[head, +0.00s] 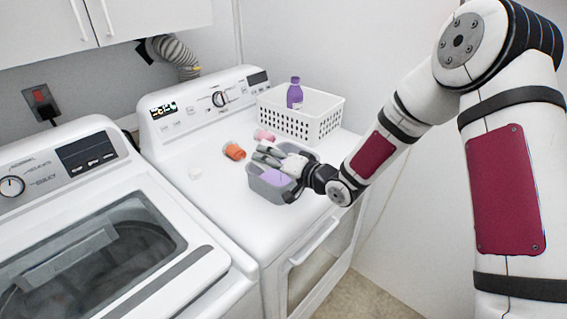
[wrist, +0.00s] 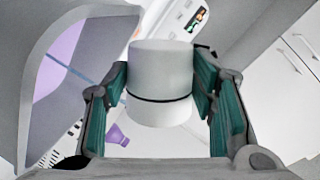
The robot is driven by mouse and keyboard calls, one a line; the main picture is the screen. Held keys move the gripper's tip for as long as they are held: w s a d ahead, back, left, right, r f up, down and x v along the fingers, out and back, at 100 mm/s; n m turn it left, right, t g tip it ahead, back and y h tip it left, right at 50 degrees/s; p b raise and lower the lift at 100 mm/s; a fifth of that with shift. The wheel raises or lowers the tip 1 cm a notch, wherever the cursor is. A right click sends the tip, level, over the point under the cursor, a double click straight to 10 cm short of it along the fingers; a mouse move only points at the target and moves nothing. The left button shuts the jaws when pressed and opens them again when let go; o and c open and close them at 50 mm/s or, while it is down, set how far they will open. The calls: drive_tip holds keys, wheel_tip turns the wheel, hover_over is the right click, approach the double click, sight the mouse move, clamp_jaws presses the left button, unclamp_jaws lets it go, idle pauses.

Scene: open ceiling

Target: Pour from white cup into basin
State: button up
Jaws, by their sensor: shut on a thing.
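The white cup (wrist: 160,65) is gripped between the teal pads of my gripper (wrist: 160,98) in the wrist view. A dark line runs around the cup, and I cannot see its inside. The grey basin (head: 262,190) stands on the white machine, with a lavender patch inside. In the head view my gripper (head: 268,157) is over the basin's far side, and I cannot make out the cup clearly there. In the wrist view the basin (wrist: 35,110) fills the left side, close beside the cup and gripper, with lavender showing in it.
An orange cup-like item (head: 235,152) and a pink item (head: 264,135) lie behind the basin. A white perforated basket (head: 315,122) with a purple bottle (head: 295,94) stands at the back right. The machine top's front left is clear.

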drive_tip(key=shift+w+f+m+b, duration=0.1)
drive_tip(key=shift+f+m+b, duration=0.25)
drive_tip(key=shift+m, duration=0.35)
idle(0.6)
drive_tip(key=shift+w+d+r+m+g+y, duration=0.15)
drive_tip(key=shift+r+m+g+y, duration=0.25)
drive_tip(key=shift+m, duration=0.2)
idle(0.7)
drive_tip(key=shift+w+d+f+m+b, duration=0.45)
drive_tip(key=shift+w+d+m+b, duration=0.1)
drive_tip(key=shift+m+b, duration=0.25)
idle(0.6)
drive_tip(key=shift+w+d+r+m+y+b, duration=0.2)
drive_tip(key=shift+r+m+y+b, duration=0.15)
drive_tip(key=shift+m+y, duration=0.25)
idle(0.9)
drive_tip(key=shift+s+a+f+n+h+p, duration=0.2)
drive_tip(key=shift+s+a+n+h+p, duration=0.3)
drive_tip(key=shift+n, duration=0.3)
drive_tip(key=shift+s+r+n, duration=0.2)
drive_tip(key=shift+n, duration=0.1)
drive_tip(key=shift+w, duration=0.1)
